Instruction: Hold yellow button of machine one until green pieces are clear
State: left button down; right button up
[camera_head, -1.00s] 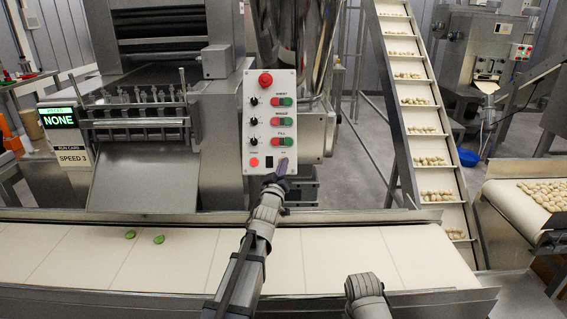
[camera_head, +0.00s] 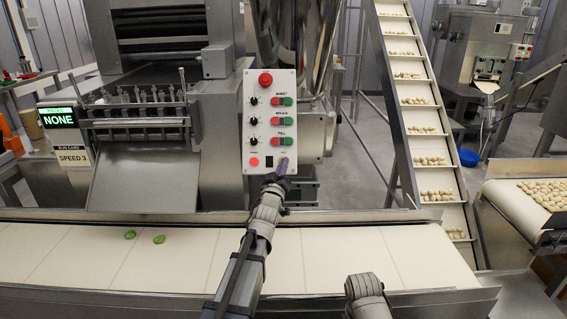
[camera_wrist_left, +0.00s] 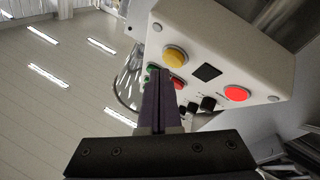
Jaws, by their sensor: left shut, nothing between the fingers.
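Two green pieces, one (camera_head: 130,234) and another (camera_head: 159,239), lie on the left part of the white conveyor belt (camera_head: 335,260). The control panel (camera_head: 270,95) of the machine behind the belt faces me. Its yellow button (camera_wrist_left: 174,57) shows in the left wrist view; in the head view my gripper hides it. My left gripper (camera_head: 281,168) is shut and empty, with its fingertips at the panel's lower right corner. In the left wrist view the dark fingers (camera_wrist_left: 158,80) end close to the yellow button; I cannot tell whether they touch it. My right gripper is not in view.
The panel also has a red button (camera_wrist_left: 237,93) and a dark switch (camera_wrist_left: 207,72) near the yellow one. A screen (camera_head: 58,117) at left reads NONE, above a SPEED 3 card. An inclined conveyor (camera_head: 428,147) carries pale pieces at right. My right arm shows at the bottom.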

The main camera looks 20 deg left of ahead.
pick_arm(q)
jog(key=shift+w+f, duration=0.2)
jog(key=shift+w, duration=0.05)
jog(key=shift+w+a+f+b, duration=0.15)
jog(key=shift+w+f+b, duration=0.05)
jog(key=shift+w+b, duration=0.15)
dwell(0.7)
dwell(2.9)
jog(key=shift+s+d+r+p, duration=0.2)
jog(key=shift+s+r+p, duration=0.25)
jog(key=shift+s, duration=0.25)
jog(key=shift+s+d+r+p, duration=0.2)
jog(key=shift+s+r+p, duration=0.25)
jog(key=shift+s, duration=0.25)
jog(key=shift+s+d+r+p, duration=0.2)
jog(key=shift+s+r+p, duration=0.25)
jog(key=shift+s, duration=0.2)
jog(key=shift+s+d+r+p, duration=0.2)
jog(key=shift+s+r+p, duration=0.25)
jog(key=shift+s, duration=0.25)
